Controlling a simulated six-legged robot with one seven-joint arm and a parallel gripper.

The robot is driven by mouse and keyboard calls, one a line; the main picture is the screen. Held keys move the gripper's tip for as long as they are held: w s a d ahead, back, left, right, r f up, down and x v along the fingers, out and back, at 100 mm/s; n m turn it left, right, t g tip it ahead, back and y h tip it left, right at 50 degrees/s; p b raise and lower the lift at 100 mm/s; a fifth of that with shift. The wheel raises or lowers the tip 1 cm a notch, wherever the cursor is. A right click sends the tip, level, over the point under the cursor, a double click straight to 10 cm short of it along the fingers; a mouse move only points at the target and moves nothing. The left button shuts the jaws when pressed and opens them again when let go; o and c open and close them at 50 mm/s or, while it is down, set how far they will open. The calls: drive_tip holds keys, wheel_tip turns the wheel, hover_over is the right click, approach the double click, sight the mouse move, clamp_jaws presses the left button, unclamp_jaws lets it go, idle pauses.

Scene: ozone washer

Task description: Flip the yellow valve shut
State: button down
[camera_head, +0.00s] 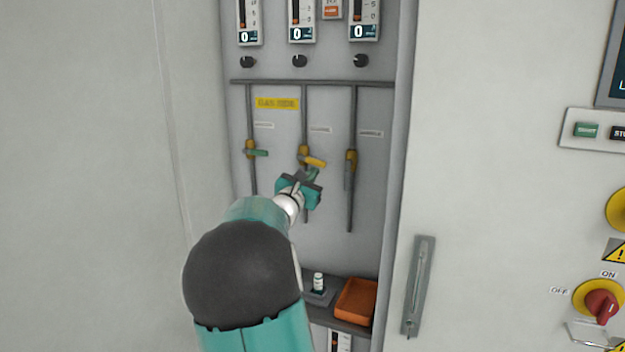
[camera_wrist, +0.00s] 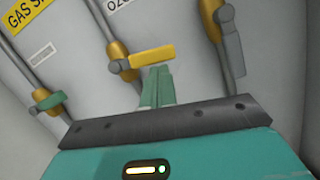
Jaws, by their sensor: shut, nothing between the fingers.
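The yellow valve handle (camera_head: 313,162) is on the middle of three vertical pipes in the recessed panel. It points to the right, roughly across its pipe and tilted slightly down in the head view. It also shows in the wrist view (camera_wrist: 152,56), where it reaches right from its brass body (camera_wrist: 119,62). My gripper (camera_head: 310,175) is just below the yellow handle, with its green fingers (camera_wrist: 158,86) together and empty. In the wrist view the fingertips are close under the handle; I cannot tell whether they touch it.
A green-handled valve (camera_head: 257,152) sits on the left pipe, its handle across. A grey-handled valve (camera_head: 350,170) on the right pipe has its handle hanging down along it. An orange tray (camera_head: 356,301) and a small bottle (camera_head: 318,282) stand on the shelf below. A cabinet door handle (camera_head: 418,287) is at the right.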

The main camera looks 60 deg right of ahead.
drive_tip(key=shift+d+r, duration=0.1)
drive_tip(key=shift+r, duration=0.3)
idle(0.5)
drive_tip(key=shift+f, duration=0.2)
